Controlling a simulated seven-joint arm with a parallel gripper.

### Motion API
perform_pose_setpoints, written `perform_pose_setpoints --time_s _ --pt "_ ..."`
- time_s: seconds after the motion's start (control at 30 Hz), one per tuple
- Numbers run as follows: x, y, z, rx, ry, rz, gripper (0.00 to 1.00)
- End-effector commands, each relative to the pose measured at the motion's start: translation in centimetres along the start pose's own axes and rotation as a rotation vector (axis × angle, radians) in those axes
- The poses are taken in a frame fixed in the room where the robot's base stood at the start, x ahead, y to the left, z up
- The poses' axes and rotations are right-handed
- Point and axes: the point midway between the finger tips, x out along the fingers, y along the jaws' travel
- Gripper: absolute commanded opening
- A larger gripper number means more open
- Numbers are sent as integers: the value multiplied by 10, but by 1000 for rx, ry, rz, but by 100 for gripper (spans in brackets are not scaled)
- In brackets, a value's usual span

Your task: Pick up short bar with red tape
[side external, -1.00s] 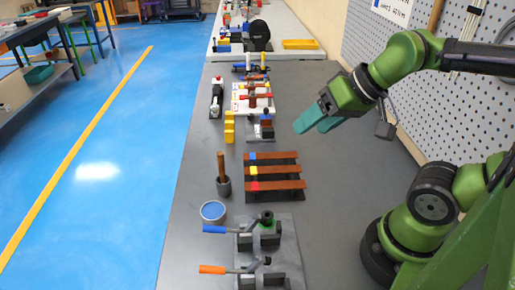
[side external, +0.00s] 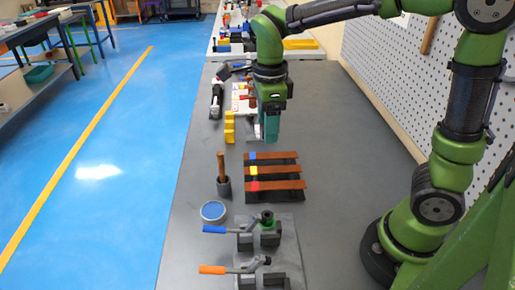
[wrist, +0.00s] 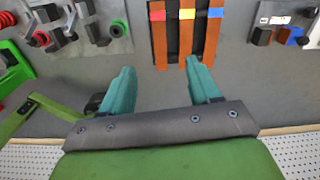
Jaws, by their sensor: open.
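The bar with red tape (side external: 280,185) is a flat copper-brown strip, lying nearest the camera of three bars on a dark rack in the side view. Its red tape (wrist: 157,15) is at one end, and in the wrist view this bar is the leftmost. The bar with yellow tape (side external: 278,170) lies in the middle, and the bar with blue tape (side external: 277,156) lies farthest. My gripper (side external: 267,142) points down with teal fingers, just beyond the blue-taped bar in the side view. In the wrist view the fingers (wrist: 158,66) are apart, with nothing between them.
Yellow blocks (side external: 229,128) stand farther back. The grey table right of the rack is clear.

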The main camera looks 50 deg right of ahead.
Motion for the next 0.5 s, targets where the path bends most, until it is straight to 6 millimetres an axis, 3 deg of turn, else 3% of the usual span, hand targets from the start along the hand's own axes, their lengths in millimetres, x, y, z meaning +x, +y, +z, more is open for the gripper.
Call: perform_pose_setpoints --time_s 0.23,0.5 --pt "15 2 -2 115 11 10 62" --pt "73 3 -3 113 12 12 62"
